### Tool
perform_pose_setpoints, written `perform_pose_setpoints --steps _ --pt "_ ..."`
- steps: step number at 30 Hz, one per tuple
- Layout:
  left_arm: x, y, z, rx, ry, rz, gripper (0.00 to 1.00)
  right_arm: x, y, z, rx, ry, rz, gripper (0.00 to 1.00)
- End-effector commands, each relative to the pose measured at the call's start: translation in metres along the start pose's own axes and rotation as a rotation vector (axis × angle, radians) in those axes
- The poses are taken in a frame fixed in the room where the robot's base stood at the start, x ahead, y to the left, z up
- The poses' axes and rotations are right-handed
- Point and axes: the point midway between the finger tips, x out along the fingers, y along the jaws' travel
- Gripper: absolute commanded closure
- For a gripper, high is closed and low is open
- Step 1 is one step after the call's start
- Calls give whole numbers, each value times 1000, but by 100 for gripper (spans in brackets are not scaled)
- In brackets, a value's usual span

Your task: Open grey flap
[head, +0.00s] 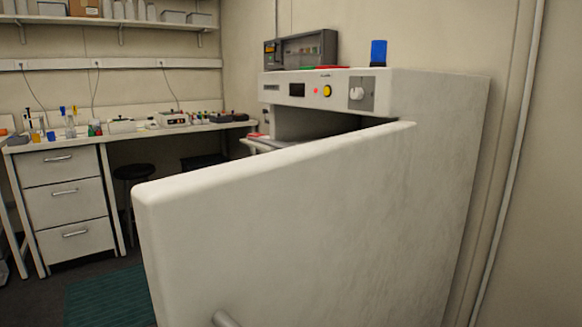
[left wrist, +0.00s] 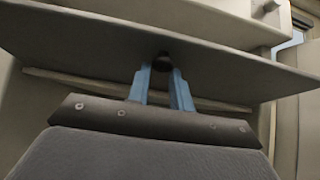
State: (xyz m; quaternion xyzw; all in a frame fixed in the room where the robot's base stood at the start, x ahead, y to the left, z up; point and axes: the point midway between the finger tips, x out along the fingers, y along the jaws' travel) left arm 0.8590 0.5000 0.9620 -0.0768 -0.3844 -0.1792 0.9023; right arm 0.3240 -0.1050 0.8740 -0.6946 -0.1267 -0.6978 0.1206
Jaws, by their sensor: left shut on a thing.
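In the left wrist view a broad, flat grey flap (left wrist: 85,42) spans most of the picture, with a small dark round knob (left wrist: 163,61) on it. My left gripper (left wrist: 163,72) has its two blue fingers on either side of this knob and is shut on it. In the head view the white incubator cabinet (head: 430,180) stands with its large pale door (head: 280,210) swung out towards me. A metal handle (head: 224,318) shows at the bottom of the door. The door hides most of the cabinet's front and inside. Neither gripper shows in the head view.
A lab bench with drawers (head: 65,190) and small equipment stands at the left. A dark stool (head: 134,175) is beside it. A green mat (head: 105,297) lies on the floor.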

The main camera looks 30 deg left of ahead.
Motion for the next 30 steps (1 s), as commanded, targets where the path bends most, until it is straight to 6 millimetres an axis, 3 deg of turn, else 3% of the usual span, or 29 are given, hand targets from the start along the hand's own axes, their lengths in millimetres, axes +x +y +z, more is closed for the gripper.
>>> perform_pose_setpoints --steps 5,6,9,20,30 --pt "0 -1 -2 -1 2 -1 100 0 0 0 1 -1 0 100" --pt "0 -1 -2 -1 2 -1 74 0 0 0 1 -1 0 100" --pt "0 -1 -1 -1 1 -1 55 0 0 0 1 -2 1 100" --pt "-6 0 -1 -1 0 0 55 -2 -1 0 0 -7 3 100" --pt "-54 -1 -2 -3 2 0 55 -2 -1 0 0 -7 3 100"
